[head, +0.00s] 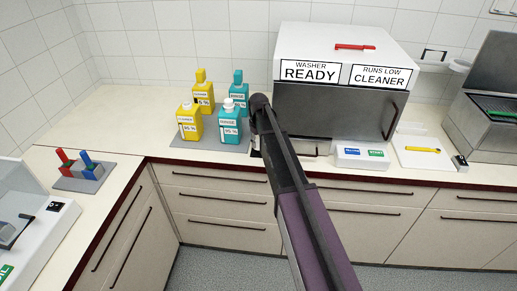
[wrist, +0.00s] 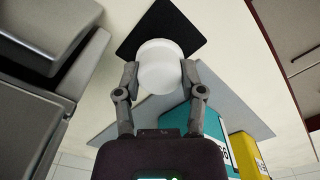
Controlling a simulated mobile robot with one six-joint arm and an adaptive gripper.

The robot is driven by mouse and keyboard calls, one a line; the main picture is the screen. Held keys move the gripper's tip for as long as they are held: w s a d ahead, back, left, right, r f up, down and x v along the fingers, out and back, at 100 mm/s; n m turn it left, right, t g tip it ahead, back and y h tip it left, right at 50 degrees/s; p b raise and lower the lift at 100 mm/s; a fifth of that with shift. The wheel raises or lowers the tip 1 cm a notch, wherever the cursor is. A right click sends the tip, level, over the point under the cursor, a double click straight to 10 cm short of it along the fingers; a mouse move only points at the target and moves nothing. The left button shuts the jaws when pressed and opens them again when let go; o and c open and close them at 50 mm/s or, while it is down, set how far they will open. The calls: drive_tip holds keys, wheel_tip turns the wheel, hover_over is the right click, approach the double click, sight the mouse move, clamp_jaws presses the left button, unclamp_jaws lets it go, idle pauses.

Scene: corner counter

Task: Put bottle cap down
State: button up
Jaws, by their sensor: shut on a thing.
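My gripper (wrist: 160,75) is shut on a white round bottle cap (wrist: 162,58), held between its two fingertips in the wrist view. Beyond the cap is a black square pad (wrist: 183,28) on the counter; the cap overlaps its edge in the picture. I cannot tell whether the cap touches the pad. In the head view my arm hides most of the gripper and the cap, just right of the front teal bottle (head: 229,127). A teal bottle (wrist: 178,112) also shows beside the right finger in the wrist view.
Front yellow (head: 189,128), back yellow (head: 203,94) and back teal (head: 238,88) bottles share a grey mat (head: 205,143) with the front teal one. The washer (head: 335,115) stands close on the right.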

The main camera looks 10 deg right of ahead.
drive_tip(key=shift+f+b, duration=0.6)
drive_tip(key=shift+f, duration=0.35)
drive_tip(key=shift+f, duration=0.15)
drive_tip(key=o, duration=0.7)
drive_tip(key=shift+r, duration=0.25)
wheel_tip(320, 180, up, 12)
drive_tip(key=p, duration=1.2)
